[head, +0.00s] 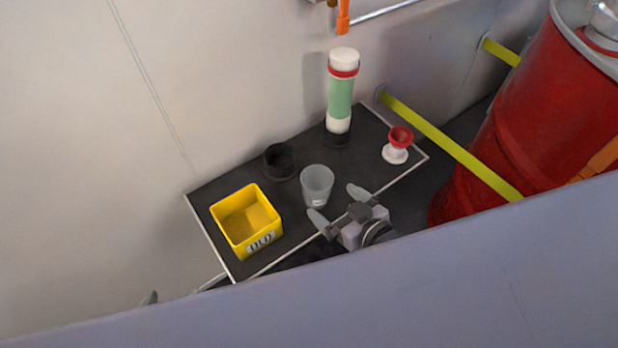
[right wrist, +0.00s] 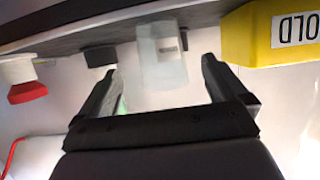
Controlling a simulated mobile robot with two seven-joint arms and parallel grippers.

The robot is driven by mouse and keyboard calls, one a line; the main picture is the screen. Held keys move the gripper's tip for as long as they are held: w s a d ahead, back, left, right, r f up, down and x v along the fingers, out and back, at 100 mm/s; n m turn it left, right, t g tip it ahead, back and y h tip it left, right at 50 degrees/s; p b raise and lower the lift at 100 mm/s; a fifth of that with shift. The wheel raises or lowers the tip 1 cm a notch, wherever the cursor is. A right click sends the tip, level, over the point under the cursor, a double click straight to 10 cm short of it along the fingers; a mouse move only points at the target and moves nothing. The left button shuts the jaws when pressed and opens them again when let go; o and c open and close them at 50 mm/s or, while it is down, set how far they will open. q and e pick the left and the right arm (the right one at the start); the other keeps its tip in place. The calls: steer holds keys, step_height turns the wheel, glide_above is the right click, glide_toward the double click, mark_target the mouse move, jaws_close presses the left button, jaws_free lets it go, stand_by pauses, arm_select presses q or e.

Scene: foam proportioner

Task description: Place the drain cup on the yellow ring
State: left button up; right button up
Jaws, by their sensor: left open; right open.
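The drain cup looks to be the translucent cup (head: 318,181) standing upright on the dark shelf (head: 300,226). My right gripper (head: 338,206) is open and empty at the shelf's front edge, its fingers pointing toward the cup. In the right wrist view, the cup (right wrist: 162,57) appears upside down ahead of and between the spread fingers (right wrist: 162,85), with no clear contact. Only a small tip of my left gripper (head: 150,298) shows, left of the shelf; the rest is hidden. I see no yellow ring in these frames.
A yellow bin (head: 246,222) labelled OLD stands left of the cup, with a black round holder (head: 279,161) behind. A green-white cylinder (head: 341,95) and red-white piece (head: 397,145) stand farther right. A red drum (head: 535,105) and yellow bar (head: 450,145) are at right.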

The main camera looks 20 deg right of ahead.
mark_target(309, 181)
steer(key=shift+x, duration=0.75)
steer(key=shift+w+r+b+x, duration=0.1)
steer(key=shift+r+b+x, duration=0.1)
steer(key=shift+x, duration=0.75)
steer(key=shift+w+r+b+x, duration=0.1)
steer(key=shift+r+b+x, duration=0.15)
steer(key=shift+x, duration=0.7)
steer(key=shift+r+b+x, duration=0.1)
steer(key=shift+b+x, duration=0.1)
steer(key=shift+x, duration=0.75)
steer(key=shift+a, duration=0.1)
steer(key=c, duration=1.1)
